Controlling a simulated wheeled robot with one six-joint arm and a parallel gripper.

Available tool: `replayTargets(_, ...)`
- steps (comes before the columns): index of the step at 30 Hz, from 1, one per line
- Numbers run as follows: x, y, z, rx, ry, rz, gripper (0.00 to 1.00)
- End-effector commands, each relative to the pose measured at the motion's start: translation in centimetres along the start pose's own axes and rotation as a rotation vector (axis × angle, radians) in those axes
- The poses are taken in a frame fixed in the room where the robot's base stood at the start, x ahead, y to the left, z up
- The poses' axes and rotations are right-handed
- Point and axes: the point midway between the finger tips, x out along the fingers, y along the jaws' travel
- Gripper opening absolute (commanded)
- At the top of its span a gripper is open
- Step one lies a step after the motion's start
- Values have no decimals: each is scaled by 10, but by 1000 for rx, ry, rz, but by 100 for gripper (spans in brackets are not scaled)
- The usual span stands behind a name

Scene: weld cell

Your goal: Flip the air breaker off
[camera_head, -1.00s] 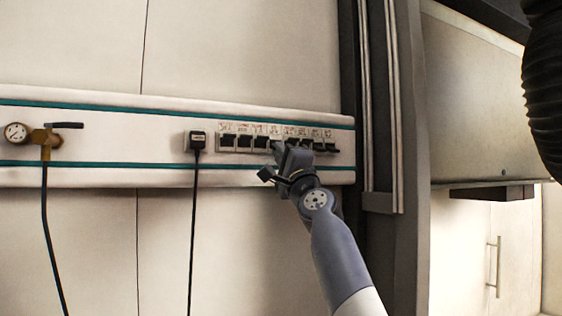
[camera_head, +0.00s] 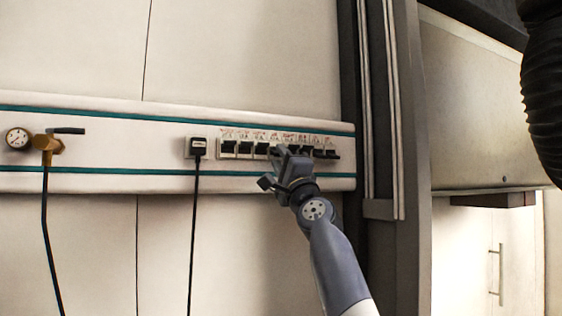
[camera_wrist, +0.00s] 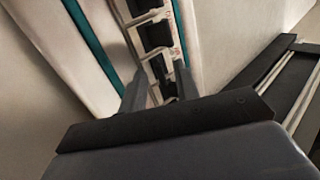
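A row of breakers (camera_head: 245,149) with black switches sits on the white wall rail, under small labels too blurred to read. I cannot tell which one is the air breaker. My gripper (camera_head: 281,152) is at the middle of the row and hides part of some breakers. In the wrist view, the two fingers of my gripper (camera_wrist: 160,86) stand apart, one on each side of the breaker strip (camera_wrist: 146,26), with nothing held between them. Whether a fingertip touches a switch cannot be told.
A plug with a black cable (camera_head: 198,147) is left of the breakers. A gauge (camera_head: 17,138) and brass valve (camera_head: 47,145) are at the far left. A dark upright post (camera_head: 378,130) stands just right of the row. A black ribbed hose (camera_head: 545,90) hangs at upper right.

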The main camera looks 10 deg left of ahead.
Motion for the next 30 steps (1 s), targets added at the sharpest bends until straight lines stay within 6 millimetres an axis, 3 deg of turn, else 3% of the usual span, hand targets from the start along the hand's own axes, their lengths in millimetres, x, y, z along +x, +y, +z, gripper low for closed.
replayTargets(11, -5, 3, 0, 0, 0, 1, 31)
replayTargets(30, -70, 5, 0, -1, 1, 0, 31)
